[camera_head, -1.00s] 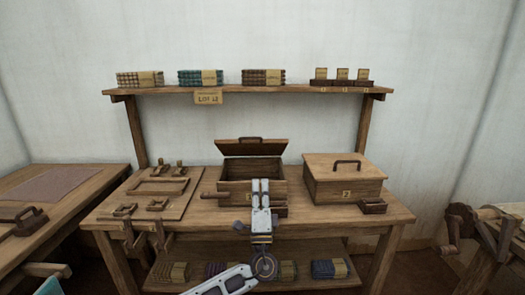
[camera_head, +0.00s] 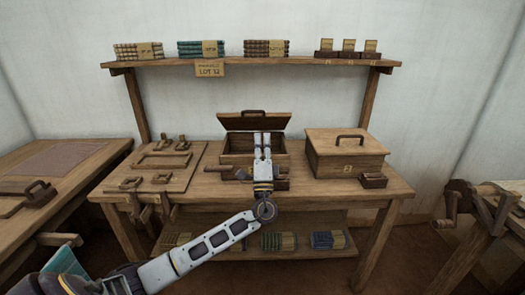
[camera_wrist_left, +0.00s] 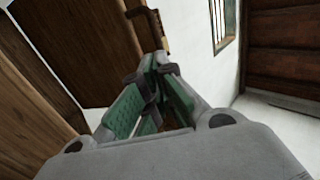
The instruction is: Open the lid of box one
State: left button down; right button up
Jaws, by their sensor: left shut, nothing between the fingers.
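Box one (camera_head: 236,160) is the left wooden box on the middle table. Its lid (camera_head: 236,122) stands raised at the back, with a dark handle (camera_head: 253,113) on its top edge. The inside shows between lid and front wall. My left gripper (camera_head: 262,138) is shut and empty, in front of the box opening with its tips just below the lid in the head view. I cannot tell whether it touches the lid. In the left wrist view the green-padded fingers (camera_wrist_left: 158,72) are together, near a brown wooden surface (camera_wrist_left: 75,45). My right gripper is not in view.
A closed box marked 2 (camera_head: 345,166) stands to the right, with a small wooden block (camera_head: 373,181) before it. A board with wooden fittings (camera_head: 150,172) lies to the left. A shelf (camera_head: 290,60) with stacked bundles runs above.

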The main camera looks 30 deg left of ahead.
aim_at(262, 113)
pick_arm(q)
jog(key=shift+x, duration=3.7)
jog(key=shift+r+p, duration=0.25)
jog(key=shift+p, duration=0.15)
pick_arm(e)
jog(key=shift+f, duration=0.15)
